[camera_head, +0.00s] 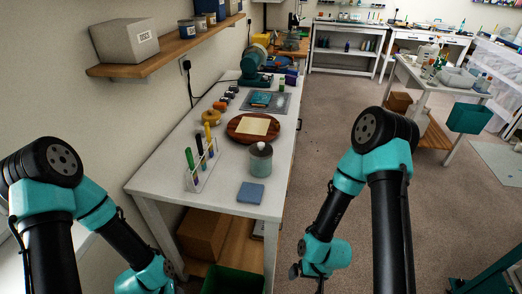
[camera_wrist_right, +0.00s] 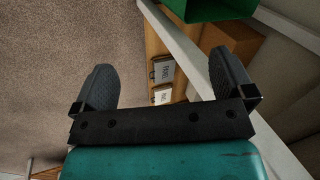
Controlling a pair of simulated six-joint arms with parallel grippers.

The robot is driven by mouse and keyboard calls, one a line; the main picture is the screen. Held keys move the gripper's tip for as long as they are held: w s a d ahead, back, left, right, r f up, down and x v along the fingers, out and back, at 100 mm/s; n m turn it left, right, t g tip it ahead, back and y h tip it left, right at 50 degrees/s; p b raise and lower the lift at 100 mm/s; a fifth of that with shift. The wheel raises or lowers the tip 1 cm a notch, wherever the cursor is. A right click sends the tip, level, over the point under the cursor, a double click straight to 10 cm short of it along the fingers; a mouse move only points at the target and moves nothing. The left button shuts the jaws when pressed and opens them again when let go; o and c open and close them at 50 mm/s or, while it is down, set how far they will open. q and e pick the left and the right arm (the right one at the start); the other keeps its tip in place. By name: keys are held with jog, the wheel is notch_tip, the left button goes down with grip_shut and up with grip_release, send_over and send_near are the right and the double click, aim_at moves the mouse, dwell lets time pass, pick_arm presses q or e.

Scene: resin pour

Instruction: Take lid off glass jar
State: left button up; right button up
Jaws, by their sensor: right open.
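The glass jar (camera_head: 260,166) stands upright near the front right part of the white table, with its grey knobbed lid (camera_head: 261,149) on top. My right gripper (camera_head: 294,272) is low beside the table's right front corner, below and to the right of the jar and apart from it. In the right wrist view its two dark fingers (camera_wrist_right: 165,75) are spread with nothing between them. The jar does not show in that view. My left arm comes in at the lower left; its gripper is not visible.
A blue sponge-like block (camera_head: 251,193) lies in front of the jar. A rack of coloured tubes (camera_head: 202,168) stands to its left, and a round wooden board (camera_head: 236,138) lies behind. A green bin (camera_head: 233,281) is below the table; it also shows in the wrist view (camera_wrist_right: 212,8).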

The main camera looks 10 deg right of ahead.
jog(key=w+d+r+m+t, duration=0.1)
jog(key=w+d+r+m, duration=0.15)
jog(key=w+r, duration=0.5)
jog(key=w+d+r+m, duration=0.2)
jog(key=w+d+r, duration=0.15)
jog(key=w, duration=0.65)
jog(key=w+d+r+m+t, duration=0.1)
jog(key=w+d+r+m, duration=0.2)
jog(key=w+r, duration=0.5)
notch_tip(320, 180, up, 30)
jog(key=m+g+h, duration=0.3)
jog(key=m+h, duration=0.1)
jog(key=m, duration=0.5)
send_over(262, 143)
jog(key=shift+w+n, duration=0.1)
jog(key=shift+n, duration=0.15)
notch_tip(262, 143, down, 12)
jog(key=shift+f, duration=0.1)
